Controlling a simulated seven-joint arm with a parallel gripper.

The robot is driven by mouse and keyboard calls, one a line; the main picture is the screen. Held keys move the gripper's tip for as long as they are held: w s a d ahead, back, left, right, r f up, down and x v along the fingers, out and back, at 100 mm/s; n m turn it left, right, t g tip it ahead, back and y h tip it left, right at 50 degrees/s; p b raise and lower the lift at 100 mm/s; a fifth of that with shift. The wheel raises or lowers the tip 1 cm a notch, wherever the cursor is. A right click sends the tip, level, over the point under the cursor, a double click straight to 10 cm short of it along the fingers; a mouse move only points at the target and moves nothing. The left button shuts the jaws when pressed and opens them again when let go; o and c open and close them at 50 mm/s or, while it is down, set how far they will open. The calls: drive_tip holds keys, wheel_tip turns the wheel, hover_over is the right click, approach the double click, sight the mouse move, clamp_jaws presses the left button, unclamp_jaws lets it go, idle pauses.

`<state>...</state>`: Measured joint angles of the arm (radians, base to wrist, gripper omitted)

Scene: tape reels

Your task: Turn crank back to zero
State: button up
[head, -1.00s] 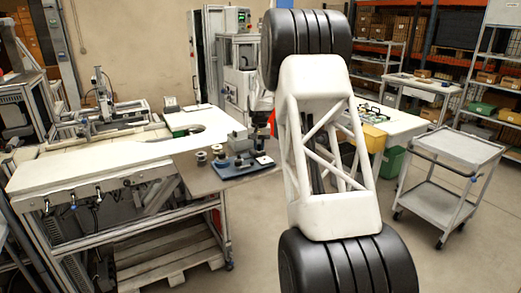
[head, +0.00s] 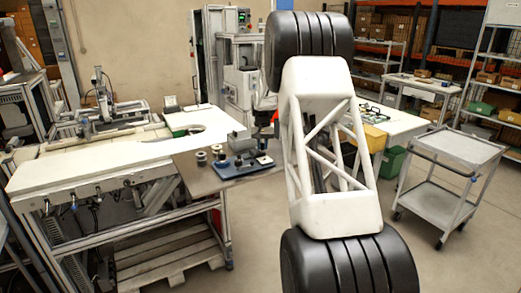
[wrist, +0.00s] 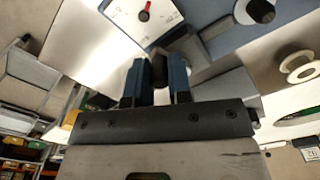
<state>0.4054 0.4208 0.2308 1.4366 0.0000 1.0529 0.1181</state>
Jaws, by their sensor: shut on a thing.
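In the wrist view, my gripper (wrist: 157,72) has its two blue fingers close together around a dark, rounded part that looks like the crank's knob (wrist: 153,51). Most of the crank is hidden by the fingers. Just beyond the fingertips is a white dial plate (wrist: 120,14) with a red pointer on a black hub. The dial's marks are too small to read. In the head view, the blue base of the winding device (head: 240,170) sits on the corner of the bench. My arm covers part of that area, and the fingers are not clear there.
A white reel (wrist: 297,66) lies right of the gripper in the wrist view. Small reels (head: 202,158) stand left of the blue base in the head view. A long white worktable (head: 90,175) spreads to the left. A grey cart (head: 460,147) stands at the right.

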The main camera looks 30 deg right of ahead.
drive_tip(key=shift+d, duration=0.1)
drive_tip(key=shift+w+d, duration=0.35)
drive_tip(key=shift+d, duration=0.2)
idle(0.5)
drive_tip(key=shift+w+d, duration=0.4)
drive_tip(key=shift+w, duration=0.15)
drive_tip(key=shift+w, duration=0.15)
drive_tip(key=shift+w+d, duration=0.1)
drive_tip(key=shift+w, duration=0.4)
drive_tip(key=o, duration=0.8)
drive_tip(key=shift+c, duration=0.2)
